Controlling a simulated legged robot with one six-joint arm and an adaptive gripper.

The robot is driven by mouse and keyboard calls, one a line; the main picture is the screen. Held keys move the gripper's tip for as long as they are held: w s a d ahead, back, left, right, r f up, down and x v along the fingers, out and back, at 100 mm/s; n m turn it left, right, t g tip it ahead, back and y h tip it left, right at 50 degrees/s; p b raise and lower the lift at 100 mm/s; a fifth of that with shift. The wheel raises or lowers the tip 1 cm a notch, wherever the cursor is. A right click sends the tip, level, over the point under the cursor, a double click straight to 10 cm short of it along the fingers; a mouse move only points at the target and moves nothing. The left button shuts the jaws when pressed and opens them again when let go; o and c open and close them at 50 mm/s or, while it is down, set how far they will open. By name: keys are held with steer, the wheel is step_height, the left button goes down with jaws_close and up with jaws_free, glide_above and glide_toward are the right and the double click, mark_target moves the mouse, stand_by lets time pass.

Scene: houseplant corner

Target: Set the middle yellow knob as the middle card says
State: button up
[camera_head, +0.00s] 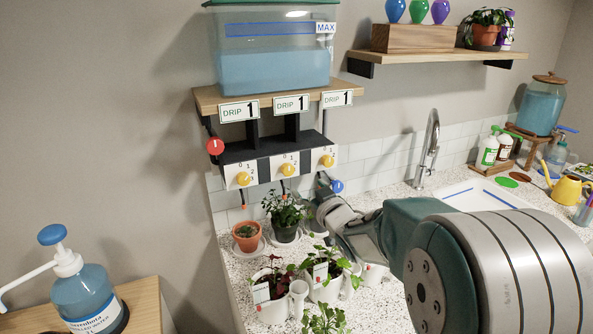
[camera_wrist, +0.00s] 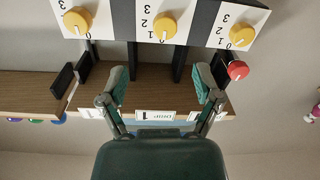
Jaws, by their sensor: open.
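The middle yellow knob (camera_head: 288,169) sits on a white panel with a number scale, between two other yellow knobs. The wrist view shows the same middle knob (camera_wrist: 165,27) upside down, with 1, 2 and 3 visible beside it. I cannot tell which number it points to. The middle card (camera_head: 291,103) hangs at the shelf edge above and reads DRIP 1; it also shows in the wrist view (camera_wrist: 155,115). My gripper (camera_wrist: 160,85) is open and empty, its fingers apart from the knob. In the head view, it is hard to make out near the right end of the panel.
A left yellow knob (camera_head: 243,178) and a right one (camera_head: 327,161) flank the middle knob. A red knob (camera_head: 215,146) and a blue one (camera_head: 337,186) are at the rack's ends. A water tank (camera_head: 270,70) stands above. Potted plants (camera_head: 285,209) crowd the counter below.

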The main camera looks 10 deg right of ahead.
mark_target(290, 171)
steer(key=w+a, duration=0.2)
steer(key=w, duration=0.2)
steer(key=shift+w+a, duration=0.15)
steer(key=shift+a, duration=0.25)
steer(key=w, duration=0.5)
steer(key=shift+w+d, duration=0.25)
steer(key=shift+d, duration=0.05)
steer(key=shift+w+a, duration=0.15)
steer(key=shift+a, duration=0.45)
steer(key=c, duration=0.6)
steer(key=shift+d, duration=0.3)
jaws_close()
